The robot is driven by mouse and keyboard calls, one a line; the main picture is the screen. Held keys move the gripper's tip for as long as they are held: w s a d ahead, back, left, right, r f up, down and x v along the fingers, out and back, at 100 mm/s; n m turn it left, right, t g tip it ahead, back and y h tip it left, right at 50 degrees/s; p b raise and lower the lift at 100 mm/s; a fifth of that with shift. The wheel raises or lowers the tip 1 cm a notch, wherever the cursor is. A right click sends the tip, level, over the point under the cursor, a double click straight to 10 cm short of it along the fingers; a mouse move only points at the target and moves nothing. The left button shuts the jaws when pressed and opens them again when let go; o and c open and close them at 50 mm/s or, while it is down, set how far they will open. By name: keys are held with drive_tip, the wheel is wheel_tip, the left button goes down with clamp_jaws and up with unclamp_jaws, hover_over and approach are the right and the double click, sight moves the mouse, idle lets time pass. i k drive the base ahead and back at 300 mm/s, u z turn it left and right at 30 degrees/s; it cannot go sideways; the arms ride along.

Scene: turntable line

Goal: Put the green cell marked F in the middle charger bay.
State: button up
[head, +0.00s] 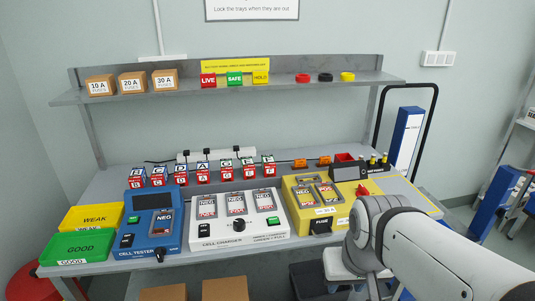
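Several upright cells stand in a row at the back of the bench, with red-and-white fronts and coloured letters on top. The left ones have blue letters; the right ones have green letters. The rightmost green cell (268,168) appears to be marked F, though the letters are tiny. The white cell charger (250,231) stands in front of the row, with three bays side by side. Its middle bay (235,204) shows its inside label and looks empty, as do the bays beside it. My arm reaches in at lower right; my gripper is not visible.
A blue cell tester (150,236) stands left of the charger, beside yellow WEAK (92,217) and green GOOD (78,245) trays. A yellow fuse unit (320,208) stands close on its right. A shelf (290,88) with boxes and signs overhangs the cell row.

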sight(220, 211)
drive_tip(key=u, duration=0.05)
drive_tip(key=i, duration=1)
drive_tip(key=z, duration=0.1)
